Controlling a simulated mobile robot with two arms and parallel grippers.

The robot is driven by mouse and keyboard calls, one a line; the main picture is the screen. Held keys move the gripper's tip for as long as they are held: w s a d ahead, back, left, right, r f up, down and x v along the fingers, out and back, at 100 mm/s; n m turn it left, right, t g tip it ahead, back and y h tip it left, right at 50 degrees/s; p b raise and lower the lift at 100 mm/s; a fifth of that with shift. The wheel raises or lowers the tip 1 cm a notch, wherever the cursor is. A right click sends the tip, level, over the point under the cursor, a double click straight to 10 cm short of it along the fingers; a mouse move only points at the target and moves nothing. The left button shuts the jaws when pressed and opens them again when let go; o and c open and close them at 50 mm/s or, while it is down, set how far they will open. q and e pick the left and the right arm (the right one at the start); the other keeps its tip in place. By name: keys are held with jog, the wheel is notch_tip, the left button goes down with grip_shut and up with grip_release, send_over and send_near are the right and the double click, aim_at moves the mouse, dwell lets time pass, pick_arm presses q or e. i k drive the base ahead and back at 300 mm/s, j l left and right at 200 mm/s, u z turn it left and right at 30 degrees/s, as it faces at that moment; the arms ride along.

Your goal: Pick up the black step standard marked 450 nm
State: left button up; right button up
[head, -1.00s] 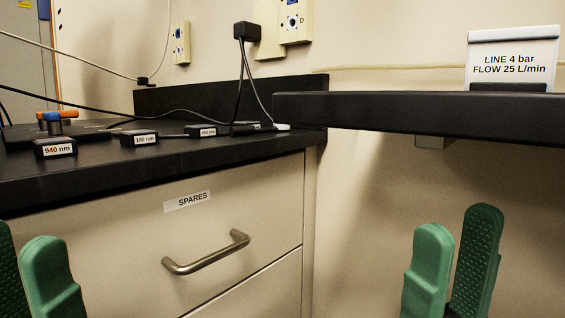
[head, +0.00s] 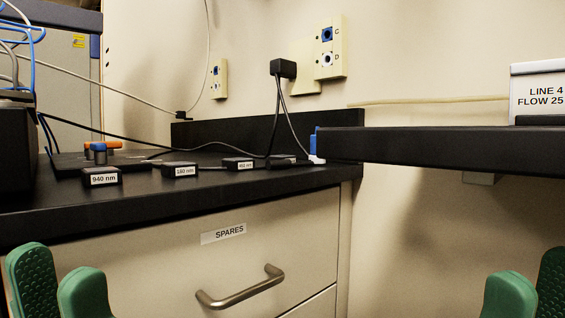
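Small black blocks with white labels stand in a row on the black bench top. The block whose small label seems to read 450 nm (head: 238,162) is right of the middle of the row; its print is hard to make out. The 180 nm block (head: 180,170) and the 940 nm block (head: 102,176) stand to its left. My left gripper (head: 57,262) is at the lower left, open, with nothing seen between its fingers. My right gripper (head: 533,267) is at the lower right, open and partly cut off by the frame edge. Both are apart from the blocks.
Another dark block (head: 284,161) lies by the cables to the right. A black plate (head: 70,163) with blue and orange parts is at the left. A drawer marked SPARES (head: 325,225) is below. A black shelf (head: 430,142) juts out at the right.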

aim_at(234, 164)
jog(key=k, duration=0.5)
jog(key=k+z, duration=0.2)
jog(key=z, duration=0.15)
jog(key=k+z, duration=0.25)
jog(key=z, duration=0.15)
